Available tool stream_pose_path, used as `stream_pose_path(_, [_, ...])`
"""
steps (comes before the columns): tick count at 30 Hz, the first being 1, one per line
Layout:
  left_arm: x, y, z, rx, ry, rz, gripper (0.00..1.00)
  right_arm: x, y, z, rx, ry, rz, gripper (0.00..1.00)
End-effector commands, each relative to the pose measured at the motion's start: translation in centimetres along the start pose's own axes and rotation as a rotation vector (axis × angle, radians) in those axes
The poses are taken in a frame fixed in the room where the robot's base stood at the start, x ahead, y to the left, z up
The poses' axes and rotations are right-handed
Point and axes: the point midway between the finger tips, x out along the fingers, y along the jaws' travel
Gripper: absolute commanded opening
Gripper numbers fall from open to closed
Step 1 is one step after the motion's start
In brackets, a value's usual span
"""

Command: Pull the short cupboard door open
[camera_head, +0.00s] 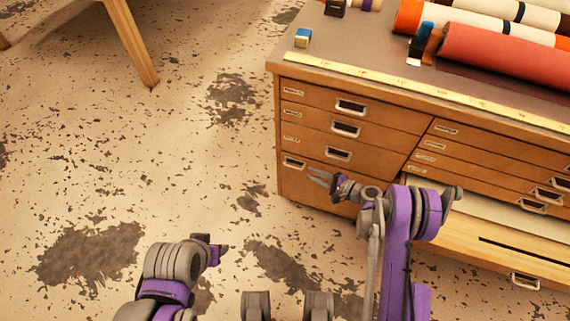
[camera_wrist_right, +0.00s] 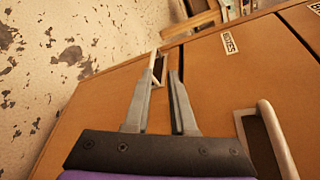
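The wooden cabinet's left front column has several drawers with metal handles. Below them is a lower front panel (camera_head: 292,185) with a label at its top, likely the short door; it looks shut. My right gripper (camera_head: 318,178) is in front of this panel and hides part of it. In the right wrist view my right gripper (camera_wrist_right: 163,76) is open, its two fingers apart. A pale metal handle (camera_wrist_right: 160,70) shows at the fingertips; I cannot tell whether they touch it. My left gripper (camera_head: 215,250) is low over the floor, away from the cabinet; its fingers are unclear.
The cabinet top (camera_head: 340,42) holds rolls, including a red roll (camera_head: 505,52), a yellow ruler (camera_head: 400,85) and a small blue box (camera_head: 303,37). A wide lower drawer (camera_head: 500,245) at right stands pulled out. A wooden table leg (camera_head: 132,42) stands upper left.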

Motion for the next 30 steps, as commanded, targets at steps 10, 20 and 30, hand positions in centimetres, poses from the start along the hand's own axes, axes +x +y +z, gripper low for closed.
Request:
stream_pose_path(10, [0.7,0.0,0.3,0.000,-0.003,0.000,0.50,1.6,1.9,-1.1,0.044,-0.019,-0.042,0.24])
stream_pose_path(20, [1.3,0.0,0.5,0.000,-0.005,0.000,0.50,7.7,1.7,-1.0,0.043,-0.019,-0.041,0.24])
stream_pose_path(30, [1.6,0.0,0.6,0.000,-0.006,0.000,0.50,11.0,1.4,-1.0,0.043,-0.016,-0.043,0.24])
